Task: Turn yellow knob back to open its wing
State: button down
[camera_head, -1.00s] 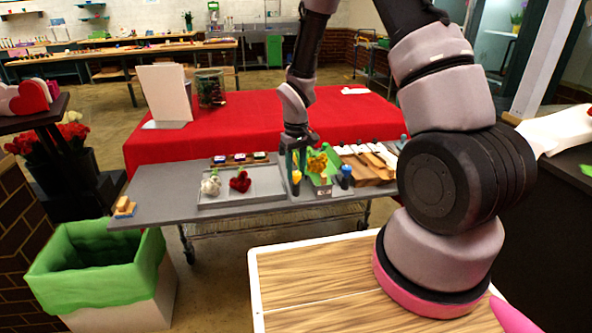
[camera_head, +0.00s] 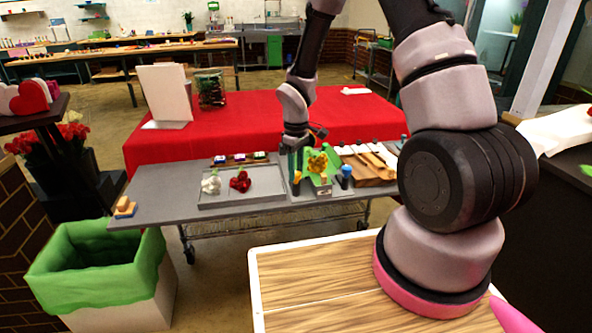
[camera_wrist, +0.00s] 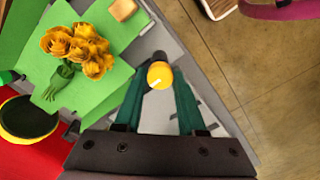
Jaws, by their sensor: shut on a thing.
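The yellow knob (camera_wrist: 160,75) sits between the tips of my gripper's two teal fingers (camera_wrist: 160,90) in the wrist view, and my gripper is shut on it. In the head view my gripper (camera_head: 296,160) points straight down over the yellow knob (camera_head: 297,177) at the station's front edge. The green wrapping sheet and wings (camera_wrist: 105,50) lie beside the knob. A bunch of yellow-orange flowers (camera_wrist: 78,48) with green stems rests on the green; the flowers also show in the head view (camera_head: 317,162). The exact wing angle is hard to tell.
A blue-topped knob (camera_head: 346,171) stands right of the flowers. A grey tray (camera_head: 220,202) with a white and a red item is left of my gripper. Wooden-handled tools (camera_head: 372,158) lie to the right. A dark round pot (camera_wrist: 28,118) is at the wrist view's left.

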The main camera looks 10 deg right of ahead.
jog(key=c, duration=0.5)
grip_release()
notch_tip(320, 180, up, 11)
jog(key=shift+f, duration=0.1)
jog(key=s+d+r+m+t, duration=0.2)
jog(key=s+d+r+m, duration=0.1)
jog(key=r, duration=0.5)
jog(key=s+d+r+m+t, duration=0.1)
jog(key=s+d+r+m, duration=0.2)
jog(key=r, duration=0.6)
jog(key=s+d+r+m+t+y, duration=0.2)
jog(key=s+d+r+m+t, duration=0.1)
jog(key=s+r+m, duration=0.4)
jog(key=s+r+t, duration=0.1)
jog(key=s+r, duration=0.2)
jog(key=s, duration=0.3)
jog(key=shift+s+r, duration=0.4)
